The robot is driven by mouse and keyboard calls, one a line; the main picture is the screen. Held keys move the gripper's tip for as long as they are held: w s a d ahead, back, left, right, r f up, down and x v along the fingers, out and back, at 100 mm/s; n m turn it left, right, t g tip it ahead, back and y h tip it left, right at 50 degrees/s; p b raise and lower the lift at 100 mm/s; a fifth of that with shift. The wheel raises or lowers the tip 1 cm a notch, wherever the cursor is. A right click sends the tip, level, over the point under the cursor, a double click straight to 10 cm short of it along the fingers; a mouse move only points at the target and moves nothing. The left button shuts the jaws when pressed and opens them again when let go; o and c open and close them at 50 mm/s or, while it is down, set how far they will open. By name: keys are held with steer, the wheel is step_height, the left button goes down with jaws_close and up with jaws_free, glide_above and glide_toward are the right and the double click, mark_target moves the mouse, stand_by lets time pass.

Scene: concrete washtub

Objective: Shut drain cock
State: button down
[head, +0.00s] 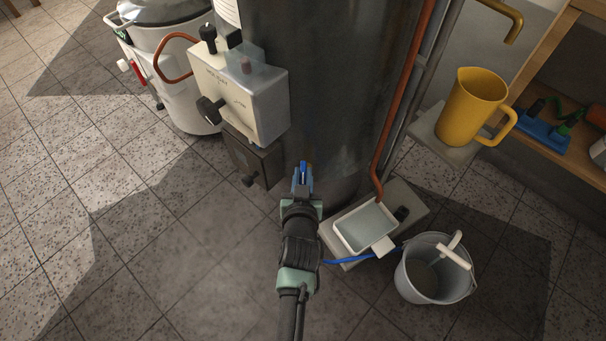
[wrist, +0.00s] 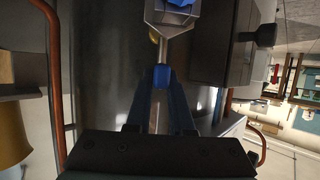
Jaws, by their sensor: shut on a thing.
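The drain cock (wrist: 172,20) shows in the wrist view as a pale metal lever with a blue part at the top edge of the picture and a bit of brass behind it. My gripper (wrist: 161,76) has its blue fingers closed around the lever's narrow shank. In the head view my gripper (head: 303,178) reaches to the lower front of the dark cylinder (head: 325,90). A small blue piece shows at its fingertips there. My fingers hide most of the cock, so its exact angle cannot be told.
A control box (head: 250,100) with black knobs hangs left of my gripper. A shallow tray (head: 342,235) and a grey bucket (head: 412,287) are at the right. A yellow jug (head: 470,103) stands farther right. Tiled floor is clear at the left.

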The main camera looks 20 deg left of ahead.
steer(key=shift+d+f+n+y+b, duration=0.1)
steer(key=shift+f+n+y+b, duration=0.35)
steer(key=shift+b, duration=1.4)
steer(key=shift+r+n+g+y+b, duration=0.1)
steer(key=shift+n+g+y+b, duration=0.3)
steer(key=shift+b, duration=0.7)
steer(key=n+g+y+b, duration=0.1)
steer(key=n+y+b, duration=0.1)
steer(key=b, duration=0.2)
steer(key=shift+w+d+b, duration=0.15)
steer(key=shift+b, duration=0.25)
steer(key=n+g+y+b, duration=0.2)
steer(key=b, duration=0.1)
steer(key=shift+w+d+r+n, duration=0.15)
steer(key=shift+n, duration=0.1)
steer(key=shift+r+n+g+y+b, duration=0.15)
steer(key=shift+n+g+y+b, duration=1.1)
steer(key=shift+n+g, duration=0.7)
steer(key=shift+g, duration=0.35)
steer(key=c, duration=0.8)
jaws_free()
